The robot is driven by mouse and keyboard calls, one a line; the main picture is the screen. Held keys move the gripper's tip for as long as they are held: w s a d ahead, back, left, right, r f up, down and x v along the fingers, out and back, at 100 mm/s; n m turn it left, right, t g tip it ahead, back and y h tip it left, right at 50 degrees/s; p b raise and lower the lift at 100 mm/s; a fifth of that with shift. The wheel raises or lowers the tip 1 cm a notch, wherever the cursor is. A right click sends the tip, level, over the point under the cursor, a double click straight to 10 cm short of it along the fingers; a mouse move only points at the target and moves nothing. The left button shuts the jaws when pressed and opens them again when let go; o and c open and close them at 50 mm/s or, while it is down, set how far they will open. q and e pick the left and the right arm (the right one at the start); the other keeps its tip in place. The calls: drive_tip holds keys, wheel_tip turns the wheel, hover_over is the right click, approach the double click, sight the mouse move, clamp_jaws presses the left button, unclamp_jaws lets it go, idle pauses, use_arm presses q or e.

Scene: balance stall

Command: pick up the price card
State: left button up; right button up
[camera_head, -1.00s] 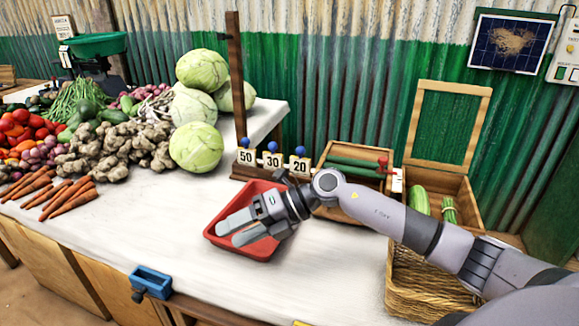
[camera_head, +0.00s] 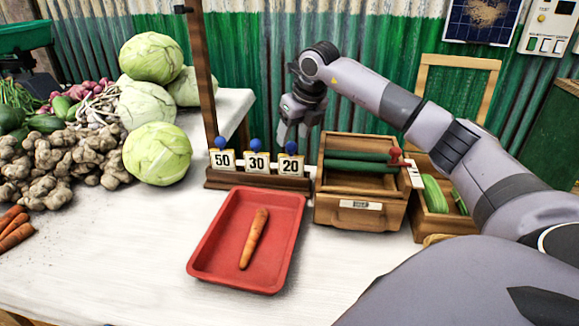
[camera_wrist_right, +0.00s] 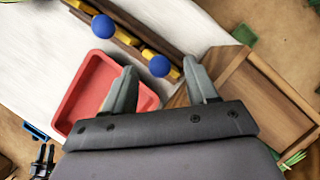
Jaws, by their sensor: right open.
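Three white price cards stand in a dark wooden rack (camera_head: 256,182): the 50 card (camera_head: 223,161), the 30 card (camera_head: 257,163) and the 20 card (camera_head: 291,166). Each has a blue ball knob on top. My right gripper (camera_head: 292,138) is open and empty, pointing down just above the 20 card's knob. In the right wrist view, a blue knob (camera_wrist_right: 159,66) appears between the open fingers, with another knob (camera_wrist_right: 103,26) off to the upper left.
A red tray (camera_head: 205,240) holding a carrot (camera_head: 254,238) lies in front of the rack. A wooden box (camera_head: 340,205) with green rods stands close to its right. A post (camera_head: 204,70) and cabbages (camera_head: 157,154) are on the left.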

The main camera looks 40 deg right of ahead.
drive_tip(key=x, duration=0.3)
drive_tip(key=shift+a+f, duration=0.1)
drive_tip(key=shift+f, duration=0.35)
clamp_jaws()
drive_tip(key=shift+r, duration=0.1)
wheel_tip(320, 180, up, 19)
drive_tip(key=p, duration=0.3)
wheel_tip(320, 180, up, 4)
drive_tip(key=p, duration=0.5)
hover_over(292, 142)
drive_tip(key=shift+w+a+r, duration=0.1)
drive_tip(key=shift+r, duration=0.1)
